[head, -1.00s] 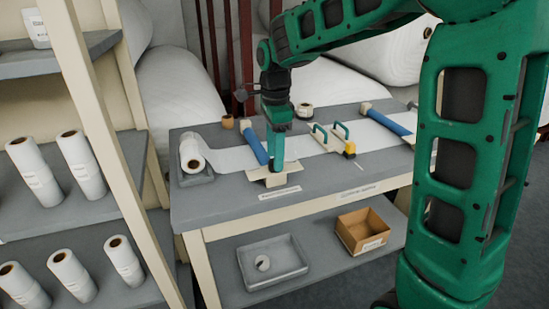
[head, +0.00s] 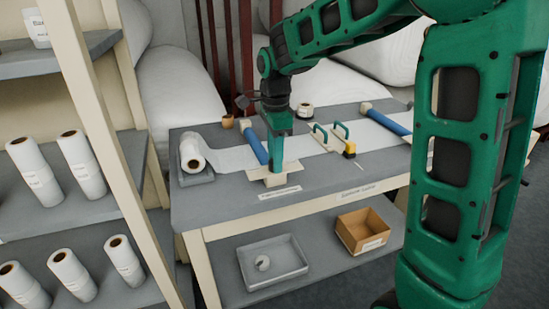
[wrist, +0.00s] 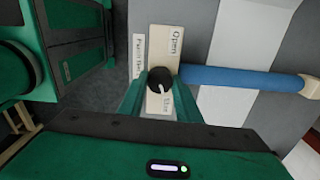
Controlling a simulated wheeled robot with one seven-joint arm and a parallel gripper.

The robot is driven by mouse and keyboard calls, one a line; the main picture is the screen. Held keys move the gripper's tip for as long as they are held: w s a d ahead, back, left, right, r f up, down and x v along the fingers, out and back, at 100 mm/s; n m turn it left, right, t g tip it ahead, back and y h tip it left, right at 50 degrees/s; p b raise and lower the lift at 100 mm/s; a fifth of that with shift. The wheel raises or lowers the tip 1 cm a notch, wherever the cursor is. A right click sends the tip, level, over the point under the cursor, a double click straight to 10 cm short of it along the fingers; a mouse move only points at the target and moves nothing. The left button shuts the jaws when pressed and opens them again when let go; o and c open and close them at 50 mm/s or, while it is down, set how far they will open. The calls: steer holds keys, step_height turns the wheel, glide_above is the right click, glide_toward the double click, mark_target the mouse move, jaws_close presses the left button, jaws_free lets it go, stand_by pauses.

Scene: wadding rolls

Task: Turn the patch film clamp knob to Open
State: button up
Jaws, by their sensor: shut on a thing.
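The clamp knob (wrist: 160,76) is round and black with a white pointer mark. It sits on a pale label plate (wrist: 159,114) at the front edge of the bench. In the wrist view the pointer slants toward the lower label, away from the word "Open" (wrist: 175,42). My gripper (wrist: 159,88) is shut on the knob, one finger on each side. In the head view my gripper (head: 275,170) points straight down onto the plate (head: 290,169), and its fingers hide the knob. A blue bar (wrist: 240,78) lies beside the knob across the white film.
A two-handled tool (head: 332,140) and a second blue bar (head: 388,122) are to the right. A grey tray (head: 272,280) and cardboard box (head: 372,215) are on the lower shelf. A shelf post stands at left.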

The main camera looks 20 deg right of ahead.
steer(key=shift+w, duration=0.1)
steer(key=n, duration=0.7)
steer(key=shift+r+n, duration=0.1)
steer(key=shift+n, duration=0.3)
steer(key=n, duration=0.3)
steer(key=shift+w+n, duration=0.1)
steer(key=shift+n, duration=0.2)
steer(key=n, duration=0.3)
steer(key=shift+n, duration=0.3)
steer(key=n, duration=1.2)
steer(key=shift+n, duration=0.3)
